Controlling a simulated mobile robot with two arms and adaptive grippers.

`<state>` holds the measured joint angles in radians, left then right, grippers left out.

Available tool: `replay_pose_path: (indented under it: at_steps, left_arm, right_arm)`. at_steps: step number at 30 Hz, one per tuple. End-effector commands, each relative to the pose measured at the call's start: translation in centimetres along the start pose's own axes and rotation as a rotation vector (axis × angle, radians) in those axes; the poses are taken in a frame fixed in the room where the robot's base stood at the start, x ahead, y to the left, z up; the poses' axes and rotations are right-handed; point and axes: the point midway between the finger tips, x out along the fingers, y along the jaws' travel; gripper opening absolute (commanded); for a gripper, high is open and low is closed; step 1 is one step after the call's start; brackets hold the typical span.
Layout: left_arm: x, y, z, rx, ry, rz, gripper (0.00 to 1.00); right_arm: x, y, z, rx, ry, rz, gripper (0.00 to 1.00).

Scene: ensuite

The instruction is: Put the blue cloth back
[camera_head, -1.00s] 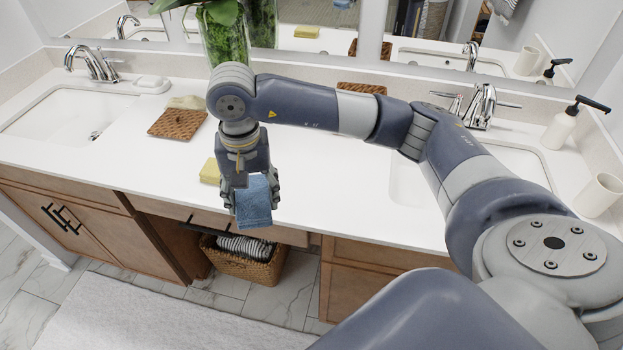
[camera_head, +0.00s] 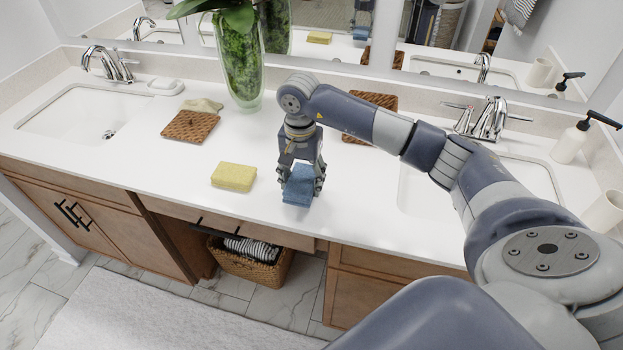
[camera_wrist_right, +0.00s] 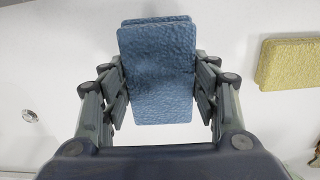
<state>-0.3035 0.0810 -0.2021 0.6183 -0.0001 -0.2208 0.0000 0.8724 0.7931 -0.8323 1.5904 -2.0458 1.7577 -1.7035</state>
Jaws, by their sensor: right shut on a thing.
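The blue cloth (camera_head: 298,187) is a folded, block-like piece held in my right gripper (camera_head: 302,176) over the white counter. In the right wrist view the blue cloth (camera_wrist_right: 157,75) sits between both fingers of my right gripper (camera_wrist_right: 158,95), which are shut on its sides. Its lower end is at or just above the counter; I cannot tell if it touches. My left gripper is not in view.
A yellow cloth (camera_head: 233,177) lies on the counter left of my right gripper. Woven brown mats (camera_head: 190,127) and (camera_head: 370,103) a second mat lie farther back. A green plant vase (camera_head: 242,70) stands behind. The front counter between the sinks is mostly clear.

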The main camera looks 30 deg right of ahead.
Motion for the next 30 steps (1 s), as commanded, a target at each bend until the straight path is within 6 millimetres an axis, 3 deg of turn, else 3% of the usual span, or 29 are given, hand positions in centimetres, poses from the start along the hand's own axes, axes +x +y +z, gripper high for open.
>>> replay_pose_path:
  at_steps: [3,8,16,28,29,30]
  left_arm:
    - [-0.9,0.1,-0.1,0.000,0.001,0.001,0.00]
    - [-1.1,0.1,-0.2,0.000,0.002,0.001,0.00]
    - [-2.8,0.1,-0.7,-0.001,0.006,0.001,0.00]
    - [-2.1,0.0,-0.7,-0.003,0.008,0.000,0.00]
    - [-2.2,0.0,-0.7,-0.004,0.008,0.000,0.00]
    - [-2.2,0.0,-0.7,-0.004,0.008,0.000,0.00]
  right_arm:
    - [0.0,1.4,-1.2,0.002,-0.002,0.001,0.37]
    - [0.4,1.9,-1.7,-0.002,-0.002,-0.001,0.37]
    - [3.4,1.9,-1.6,-0.001,-0.005,0.001,0.37]
    - [4.3,1.9,-1.7,-0.002,0.000,-0.001,0.37]
    - [4.2,1.8,-1.7,-0.002,-0.001,-0.001,0.61]
    - [4.1,1.8,-1.7,-0.002,-0.001,-0.001,0.70]
